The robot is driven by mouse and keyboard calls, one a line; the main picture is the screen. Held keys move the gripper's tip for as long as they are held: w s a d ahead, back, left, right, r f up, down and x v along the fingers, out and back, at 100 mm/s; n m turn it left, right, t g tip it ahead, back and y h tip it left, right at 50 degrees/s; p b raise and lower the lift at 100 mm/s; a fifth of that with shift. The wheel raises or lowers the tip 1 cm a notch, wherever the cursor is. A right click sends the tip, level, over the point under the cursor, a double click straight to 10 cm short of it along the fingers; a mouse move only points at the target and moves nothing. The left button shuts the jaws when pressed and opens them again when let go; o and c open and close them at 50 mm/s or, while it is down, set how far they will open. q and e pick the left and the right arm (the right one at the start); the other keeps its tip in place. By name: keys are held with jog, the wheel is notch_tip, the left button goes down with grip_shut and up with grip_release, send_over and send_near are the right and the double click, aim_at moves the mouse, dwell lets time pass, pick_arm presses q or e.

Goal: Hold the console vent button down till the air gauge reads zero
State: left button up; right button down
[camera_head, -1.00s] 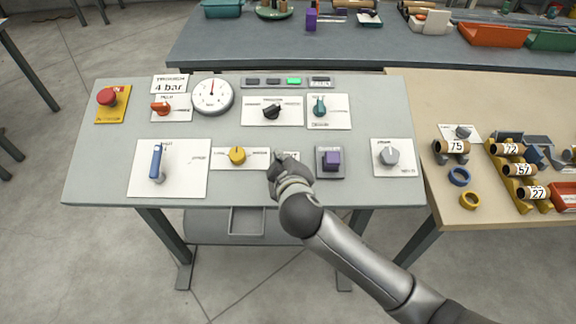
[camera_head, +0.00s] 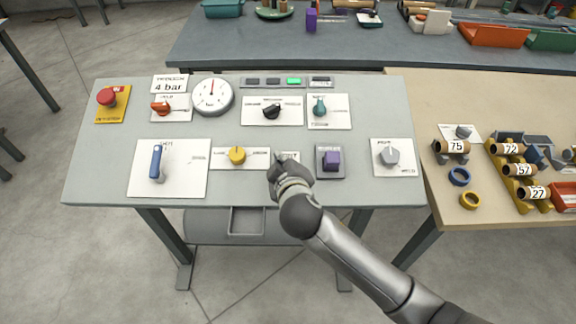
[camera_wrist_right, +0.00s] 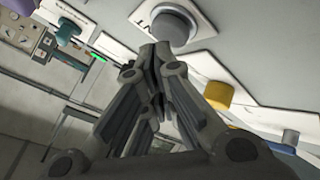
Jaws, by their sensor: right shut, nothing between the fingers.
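The console (camera_head: 240,122) carries a white vent plate (camera_head: 292,155), mostly hidden behind my right gripper (camera_head: 279,160) in the head view. In the right wrist view the vent button (camera_wrist_right: 172,27) is a grey round cap on a white plate. My right gripper (camera_wrist_right: 158,52) is shut and empty, its fingertips at the edge of the cap. I cannot tell whether they touch it or whether the cap is pressed. The round white air gauge (camera_head: 212,96) has its red needle pointing about straight up, not clearly readable. My left gripper is not in view.
A yellow knob (camera_head: 237,155) lies left of my right gripper and a purple block-shaped control (camera_head: 332,158) right of it. A blue lever (camera_head: 156,162), a red stop button (camera_head: 107,97) and a lit green lamp (camera_head: 294,81) are on the console. A beige table (camera_head: 430,105) adjoins at right.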

jog(key=shift+w+f, duration=0.1)
jog(key=shift+f, duration=0.4)
dwell(1.9)
dwell(2.2)
jog(key=shift+s+r+p, duration=0.25)
jog(key=shift+r+p, duration=0.65)
jog(key=shift+r+p, duration=0.55)
jog(key=shift+p, duration=0.05)
jog(key=r+p, duration=0.1)
jog(key=s+r+p, duration=0.1)
jog(key=r+p, duration=0.1)
jog(key=p, duration=0.1)
jog(key=shift+s+r, duration=0.25)
jog(key=shift+r, duration=0.1)
